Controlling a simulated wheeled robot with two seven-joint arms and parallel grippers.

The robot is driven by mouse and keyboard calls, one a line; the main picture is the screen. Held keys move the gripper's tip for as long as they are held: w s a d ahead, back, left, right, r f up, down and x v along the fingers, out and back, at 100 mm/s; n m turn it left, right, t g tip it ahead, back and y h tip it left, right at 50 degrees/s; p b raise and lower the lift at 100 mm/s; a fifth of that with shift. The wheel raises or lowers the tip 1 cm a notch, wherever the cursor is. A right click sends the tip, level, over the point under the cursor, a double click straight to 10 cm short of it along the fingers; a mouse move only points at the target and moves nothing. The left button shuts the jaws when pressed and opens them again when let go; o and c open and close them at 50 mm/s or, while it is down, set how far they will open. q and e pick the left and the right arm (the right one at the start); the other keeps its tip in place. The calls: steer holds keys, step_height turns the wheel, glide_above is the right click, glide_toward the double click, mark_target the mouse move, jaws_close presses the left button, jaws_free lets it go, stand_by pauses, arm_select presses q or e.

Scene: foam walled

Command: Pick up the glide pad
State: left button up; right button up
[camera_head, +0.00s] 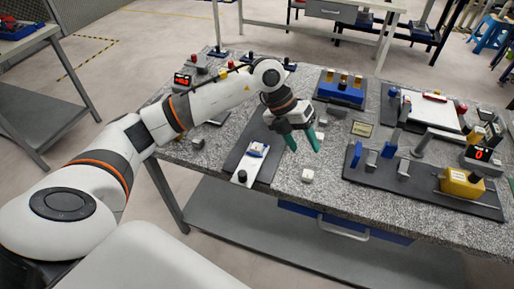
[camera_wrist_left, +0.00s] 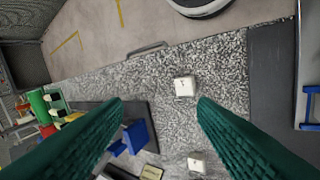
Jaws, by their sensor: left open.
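A small white block (camera_head: 307,175), which looks like the glide pad, lies on the speckled grey tabletop near its front edge. In the left wrist view the same white block (camera_wrist_left: 185,87) lies between the lines of the fingers, nearer the right one. My left gripper (camera_head: 304,147) is open with green fingers pointing down, above and slightly behind the block. Nothing is between the fingers, which also show in the left wrist view (camera_wrist_left: 160,103). A second small white block (camera_wrist_left: 197,162) lies farther back. My right gripper is out of view.
A dark board (camera_head: 238,185) with a white-and-blue slider piece (camera_head: 257,150) is left of the block. A dark board with blue tabs (camera_head: 389,149) and a yellow box (camera_head: 461,183) is to the right. Bare tabletop surrounds the block.

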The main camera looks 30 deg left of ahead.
arm_select(q)
steer(key=a+r+n+g+y, duration=0.15)
steer(key=a+y, duration=0.45)
steer(key=a, duration=0.8)
steer(key=p, duration=0.2)
glide_above(257, 147)
steer(key=shift+n+t, duration=0.25)
steer(key=shift+n, duration=0.2)
steer(key=f, duration=0.5)
steer(key=shift+s+a+f, duration=0.1)
steer(key=shift+a+f, duration=0.15)
steer(key=shift+f, duration=0.1)
steer(key=f+p, duration=0.1)
steer(key=f, duration=0.1)
steer(key=f+p, duration=0.1)
steer(key=f, duration=0.2)
steer(key=shift+d, duration=0.2)
steer(key=shift+f, duration=0.2)
steer(key=c, duration=1.1)
steer(key=shift+r, duration=0.15)
steer(key=shift+c, duration=0.2)
